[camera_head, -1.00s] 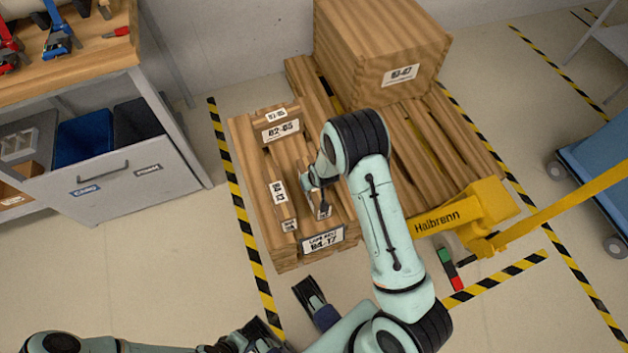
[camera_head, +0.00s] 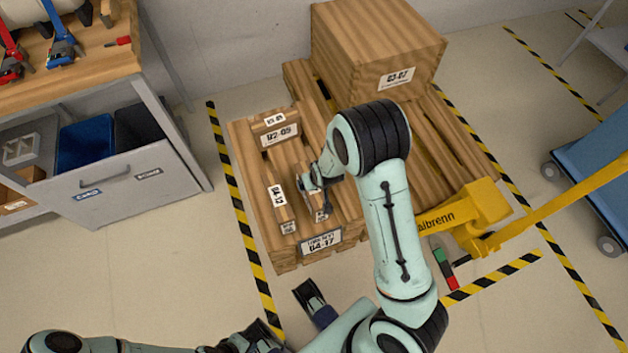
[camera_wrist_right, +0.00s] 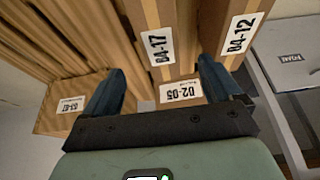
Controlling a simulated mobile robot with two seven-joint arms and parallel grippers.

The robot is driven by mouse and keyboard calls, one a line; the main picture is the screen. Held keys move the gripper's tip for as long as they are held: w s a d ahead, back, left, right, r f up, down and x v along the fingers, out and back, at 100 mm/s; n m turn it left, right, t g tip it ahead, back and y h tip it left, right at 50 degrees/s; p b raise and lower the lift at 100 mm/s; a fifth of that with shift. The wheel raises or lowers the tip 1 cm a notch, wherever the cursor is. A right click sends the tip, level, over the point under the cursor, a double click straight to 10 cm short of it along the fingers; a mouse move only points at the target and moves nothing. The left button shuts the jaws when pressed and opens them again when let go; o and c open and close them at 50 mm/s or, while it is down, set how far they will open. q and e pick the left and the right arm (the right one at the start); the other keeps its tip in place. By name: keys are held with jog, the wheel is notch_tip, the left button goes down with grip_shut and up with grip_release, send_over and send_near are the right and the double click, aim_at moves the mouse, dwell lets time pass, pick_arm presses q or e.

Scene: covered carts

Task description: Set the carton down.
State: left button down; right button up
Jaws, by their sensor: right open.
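The carton labelled 04-17 (camera_wrist_right: 155,45) is a narrow wooden-looking box. In the head view only its labelled end (camera_head: 320,216) shows clearly, low on the pallet (camera_head: 345,247); my right gripper hides much of the rest. My right gripper (camera_head: 312,185) is open above it. In the wrist view the open fingers (camera_wrist_right: 160,88) are spread wider than the carton, which shows between them without visible contact. My left gripper (camera_head: 285,314) is open and empty over the floor in front of the pallet.
Carton 04-12 (camera_head: 279,210) lies close left of it, carton 02-05 (camera_head: 279,133) behind. A big crate (camera_head: 370,50) stands at the pallet's back right. A yellow Halbrenn lifter (camera_head: 470,205) is at the right. An open drawer (camera_head: 120,185) is left. The taped floor in front is mostly clear.

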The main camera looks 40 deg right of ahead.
jog(key=s+a+f+g+y, duration=0.2)
jog(key=s+a+f, duration=0.4)
jog(key=s+a, duration=0.3)
jog(key=s+a+f+g+y, duration=0.3)
jog(key=s+a+f, duration=0.3)
jog(key=s, duration=0.9)
jog(key=a, duration=0.3)
jog(key=shift+a+f+m+p, duration=0.25)
jog(key=shift+a+m+p, duration=0.05)
jog(key=shift+p, duration=0.05)
jog(key=shift+r, duration=0.1)
notch_tip(320, 180, up, 10)
jog(key=w+p, duration=0.2)
jog(key=p, duration=0.8)
